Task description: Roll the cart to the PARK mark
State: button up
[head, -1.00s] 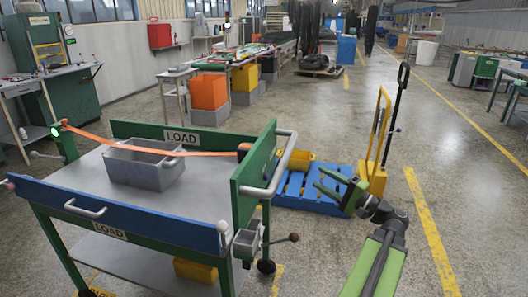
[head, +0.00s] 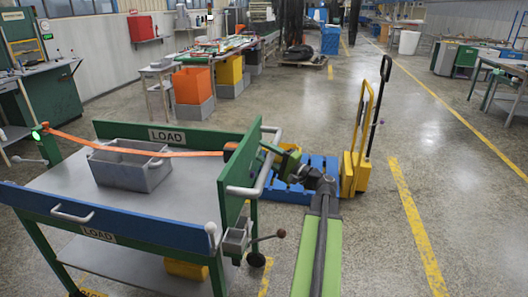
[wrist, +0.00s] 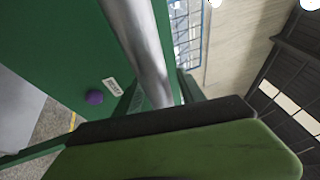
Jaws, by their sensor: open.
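The cart (head: 45,183) stands at the left of the head view, with green ends, a blue side board and LOAD labels. A grey bin (head: 150,174) sits on its top, and an orange strap (head: 120,145) runs across above it. A grey push handle (head: 243,190) is on its right green end; it also shows as a metal bar in the wrist view (wrist: 145,50). My gripper (head: 276,156) is open beside this handle. In the wrist view one green jaw with a dark pad lies close by the bar; contact is unclear. No PARK mark is readable.
A blue pallet (head: 300,185) and a yellow pallet truck (head: 357,160) stand just behind my arm. A lever with a dark knob (head: 281,233) sticks out of the cart's right end. Open floor (head: 440,140) lies to the right, with yellow lines.

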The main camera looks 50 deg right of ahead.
jog(key=shift+w, duration=0.1)
grip_shut()
dwell(0.3)
dwell(1.1)
